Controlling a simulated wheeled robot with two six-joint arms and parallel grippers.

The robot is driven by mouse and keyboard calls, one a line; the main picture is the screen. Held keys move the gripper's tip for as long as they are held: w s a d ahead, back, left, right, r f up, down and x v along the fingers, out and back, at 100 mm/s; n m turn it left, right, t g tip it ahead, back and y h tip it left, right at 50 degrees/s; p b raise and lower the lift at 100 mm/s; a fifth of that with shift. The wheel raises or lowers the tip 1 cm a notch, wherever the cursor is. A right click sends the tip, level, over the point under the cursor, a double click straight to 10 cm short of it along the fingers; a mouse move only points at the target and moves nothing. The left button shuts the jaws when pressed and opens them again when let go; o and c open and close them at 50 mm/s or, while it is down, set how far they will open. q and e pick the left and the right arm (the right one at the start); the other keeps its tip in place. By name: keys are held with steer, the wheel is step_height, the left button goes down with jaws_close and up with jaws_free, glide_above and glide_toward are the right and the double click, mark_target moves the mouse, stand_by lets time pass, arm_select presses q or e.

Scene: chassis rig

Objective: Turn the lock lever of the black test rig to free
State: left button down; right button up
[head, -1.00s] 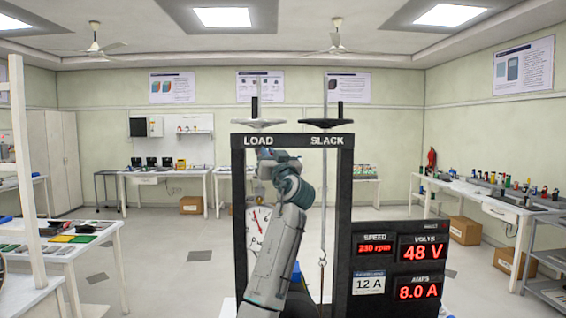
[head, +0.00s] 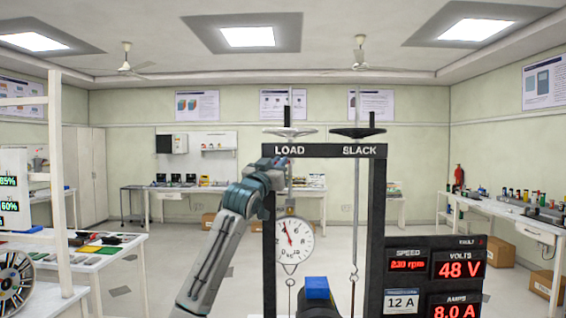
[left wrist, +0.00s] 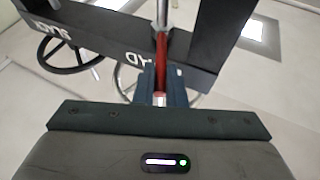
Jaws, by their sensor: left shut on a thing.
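The black test rig (head: 378,205) stands ahead, with LOAD and SLACK written on its top bar. My left gripper (head: 284,165) is just under the LOAD end of the bar, and its arm comes up from the lower left. In the left wrist view, the fingers of my left gripper (left wrist: 162,90) are shut on a red lever (left wrist: 161,62) below the bar, in line with the metal LOAD rod. The fingers hide part of the lever, and its setting cannot be read. My right gripper is not in view.
A white handwheel (head: 290,131) and a black handwheel (head: 358,132) top the rig. A round dial (head: 294,240) hangs inside the frame, above a blue-topped dark body (head: 317,288). A red-digit meter panel (head: 434,270) is at the right. A bench (head: 95,262) stands left.

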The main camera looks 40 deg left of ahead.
arm_select(q)
steer(key=shift+s+a+m+h+p, duration=0.1)
steer(key=shift+a+m+h+p, duration=0.35)
steer(key=shift+h, duration=0.65)
steer(key=shift+a+m+h, duration=0.1)
steer(key=shift+m+h, duration=0.15)
steer(key=shift+h, duration=0.15)
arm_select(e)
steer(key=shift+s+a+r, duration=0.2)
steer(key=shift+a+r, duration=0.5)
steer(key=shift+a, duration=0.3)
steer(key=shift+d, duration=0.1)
arm_select(q)
steer(key=shift+t, duration=0.3)
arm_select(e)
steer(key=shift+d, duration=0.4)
arm_select(q)
steer(key=c, duration=1.8)
jaws_free()
steer(key=shift+o, duration=0.2)
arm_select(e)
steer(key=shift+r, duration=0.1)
